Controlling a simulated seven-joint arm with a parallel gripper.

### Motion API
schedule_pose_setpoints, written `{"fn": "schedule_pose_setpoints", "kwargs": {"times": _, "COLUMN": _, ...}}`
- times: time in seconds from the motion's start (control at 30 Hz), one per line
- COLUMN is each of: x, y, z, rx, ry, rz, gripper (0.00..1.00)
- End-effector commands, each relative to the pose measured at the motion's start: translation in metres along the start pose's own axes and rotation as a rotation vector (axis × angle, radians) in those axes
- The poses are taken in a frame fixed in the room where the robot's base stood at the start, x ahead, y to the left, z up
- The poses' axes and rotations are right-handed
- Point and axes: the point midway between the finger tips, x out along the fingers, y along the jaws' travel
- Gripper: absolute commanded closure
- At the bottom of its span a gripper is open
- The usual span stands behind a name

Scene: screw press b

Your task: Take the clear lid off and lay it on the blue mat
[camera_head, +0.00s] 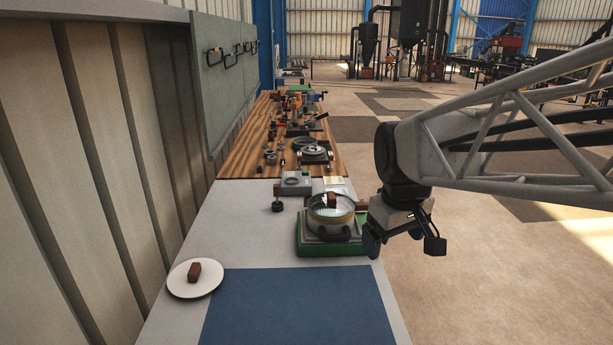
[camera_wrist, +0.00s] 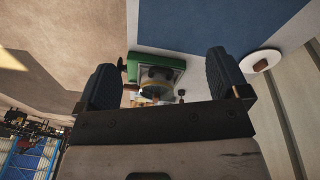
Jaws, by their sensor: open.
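The clear lid (camera_head: 320,212) sits on a round holder on a green-based device (camera_head: 312,247) near the bench's right edge. A small brown block, perhaps its handle, stands at its top. The blue mat (camera_head: 297,305) lies flat and bare in front of the device. My gripper (camera_head: 376,238) is beside the device on its right, at the bench edge, apart from the lid. In the wrist view its two dark fingers stand wide apart with nothing held. That view also shows the green device (camera_wrist: 133,69) and the blue mat (camera_wrist: 205,25); the lid is hard to make out there.
A white plate (camera_head: 182,287) with a brown block (camera_head: 195,271) on it stands left of the mat. A grey box (camera_head: 295,181) and small parts sit behind the device. Tools crowd the wooden bench (camera_head: 250,150) farther back. A wall runs along the left.

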Motion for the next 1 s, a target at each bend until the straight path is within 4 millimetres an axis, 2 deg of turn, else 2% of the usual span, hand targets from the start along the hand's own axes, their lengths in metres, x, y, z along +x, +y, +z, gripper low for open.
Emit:
{"fn": "schedule_pose_setpoints", "kwargs": {"times": 0.1, "x": 0.0, "y": 0.01, "z": -0.031, "rx": -0.076, "ry": -0.014, "rz": -0.001, "gripper": 0.06}}
{"fn": "schedule_pose_setpoints", "kwargs": {"times": 0.57, "x": 0.014, "y": 0.043, "z": -0.145, "rx": -0.385, "ry": -0.062, "rz": -0.011, "gripper": 0.06}}
{"fn": "schedule_pose_setpoints", "kwargs": {"times": 1.0, "x": 0.051, "y": 0.069, "z": -0.252, "rx": -0.678, "ry": -0.108, "rz": -0.031, "gripper": 0.06}}
